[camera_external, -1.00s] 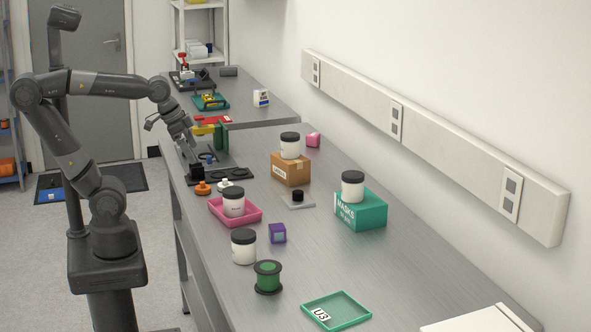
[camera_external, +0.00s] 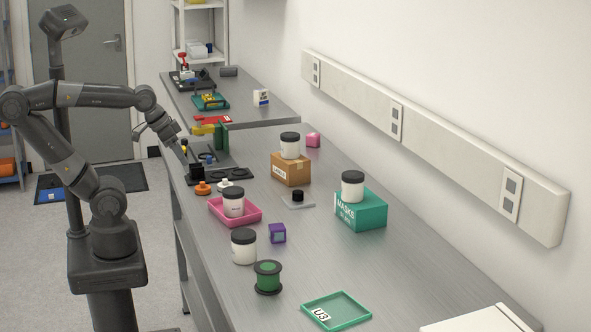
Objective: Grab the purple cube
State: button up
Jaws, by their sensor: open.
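The purple cube (camera_external: 277,234) sits on the grey bench in the middle of the near part, right of a white jar with a dark lid (camera_external: 243,247). It stands free, with the jar close on its left. My gripper (camera_external: 182,152) is open at the bench's left edge, beside the dark optical apparatus. It is well behind and to the left of the cube, and I see nothing held in it. The fingertips are small and partly blend with the dark apparatus.
A green spool (camera_external: 268,278) stands in front of the cube. A pink tray (camera_external: 256,213) with a jar lies behind it. A teal box (camera_external: 362,212) and a cardboard box (camera_external: 291,170) carry jars. A green tray (camera_external: 358,308) lies at front right. Bench right of the cube is clear.

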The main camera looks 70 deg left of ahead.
jog(key=m+g, duration=0.1)
jog(key=g, duration=0.5)
send_over(277, 226)
jog(key=f, duration=0.7)
jog(key=shift+s+d+f, duration=0.15)
jog(key=shift+s+f, duration=0.1)
jog(key=shift+f, duration=0.05)
notch_tip(277, 226, down, 5)
jog(key=shift+f, duration=0.15)
jog(key=shift+w+f, duration=0.15)
jog(key=shift+f, duration=1.2)
jog(key=shift+w+f, duration=0.1)
jog(key=shift+f, duration=1.2)
jog(key=shift+c, duration=0.4)
